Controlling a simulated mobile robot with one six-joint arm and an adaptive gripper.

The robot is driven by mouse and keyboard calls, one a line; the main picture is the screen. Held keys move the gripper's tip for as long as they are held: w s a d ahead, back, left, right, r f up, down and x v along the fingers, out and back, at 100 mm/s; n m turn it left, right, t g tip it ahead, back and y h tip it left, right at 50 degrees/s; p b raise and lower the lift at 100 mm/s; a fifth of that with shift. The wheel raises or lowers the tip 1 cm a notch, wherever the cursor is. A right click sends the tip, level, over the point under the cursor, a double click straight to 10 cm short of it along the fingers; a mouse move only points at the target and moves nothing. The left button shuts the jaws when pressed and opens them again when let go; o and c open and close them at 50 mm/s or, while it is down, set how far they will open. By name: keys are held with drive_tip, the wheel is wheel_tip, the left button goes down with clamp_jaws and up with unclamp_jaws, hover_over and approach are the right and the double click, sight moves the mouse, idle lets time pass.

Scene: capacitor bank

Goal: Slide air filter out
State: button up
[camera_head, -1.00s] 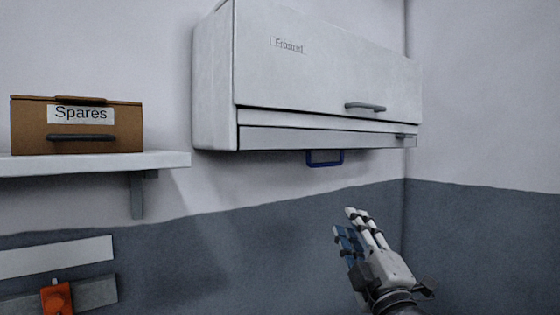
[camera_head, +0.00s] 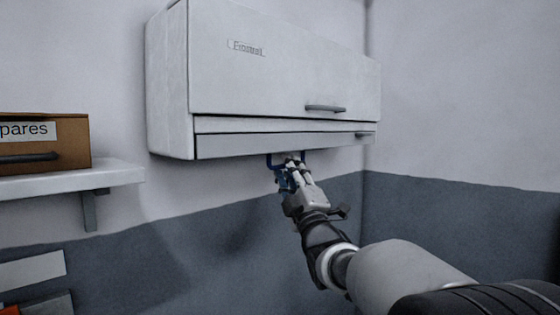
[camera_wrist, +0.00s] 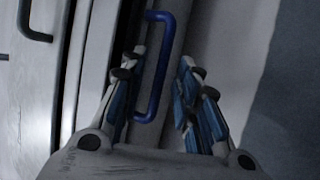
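A white wall-mounted air unit (camera_head: 270,65) hangs on the wall, with a dark handle (camera_head: 326,108) on its front panel and another on the lower strip. A blue loop handle (camera_head: 271,160), likely the air filter's, hangs under its bottom edge. My gripper (camera_head: 289,172) is just beneath the unit at this blue handle. In the wrist view, the blue handle (camera_wrist: 166,62) runs between the two open fingers of my gripper (camera_wrist: 160,95), with gaps to both sides. The filter itself is hidden inside the unit.
A brown box labelled Spares (camera_head: 45,143) sits on a white shelf (camera_head: 70,180) at the left. Pale panels (camera_head: 32,270) are on the wall below it. The wall corner is to the right of the unit.

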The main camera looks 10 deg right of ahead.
drive_tip(key=shift+x, duration=1.3)
drive_tip(key=shift+c, duration=0.4)
clamp_jaws()
